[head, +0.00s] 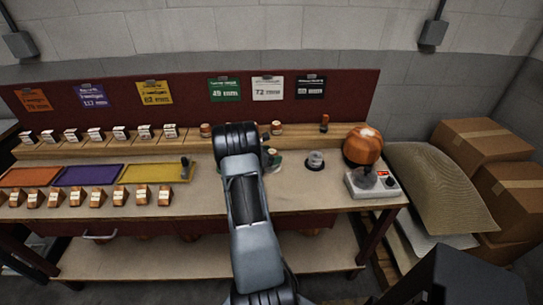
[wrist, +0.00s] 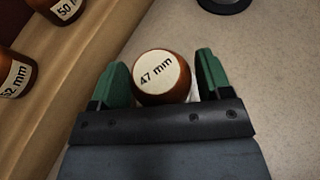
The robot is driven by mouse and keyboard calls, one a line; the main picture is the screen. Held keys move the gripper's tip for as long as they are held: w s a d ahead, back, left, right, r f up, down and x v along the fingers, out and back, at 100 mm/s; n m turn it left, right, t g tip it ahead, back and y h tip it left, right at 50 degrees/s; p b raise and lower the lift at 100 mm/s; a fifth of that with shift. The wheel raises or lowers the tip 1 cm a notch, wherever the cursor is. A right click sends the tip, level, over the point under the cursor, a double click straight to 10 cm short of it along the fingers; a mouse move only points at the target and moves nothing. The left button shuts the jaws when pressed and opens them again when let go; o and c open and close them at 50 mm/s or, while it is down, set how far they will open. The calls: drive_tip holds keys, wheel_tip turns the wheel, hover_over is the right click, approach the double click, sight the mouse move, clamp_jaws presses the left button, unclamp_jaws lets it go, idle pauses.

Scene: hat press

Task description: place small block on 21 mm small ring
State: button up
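In the wrist view a round brown wooden block (wrist: 162,76) with a white top marked "47 mm" sits between the green fingers of my gripper (wrist: 163,80). In the head view my gripper (head: 271,158) is over the worktable, in front of the raised shelf, and my arm hides most of the block. I cannot make out any ring marked 21 mm.
Blocks marked 50 mm (wrist: 66,9) and 52 mm (wrist: 14,78) stand on the shelf at left. A grey piece on a dark round base (head: 315,161) stands right of my gripper. Farther right is an orange rounded form (head: 363,145) by a white device (head: 387,187).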

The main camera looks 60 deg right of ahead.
drive_tip(key=shift+o, duration=1)
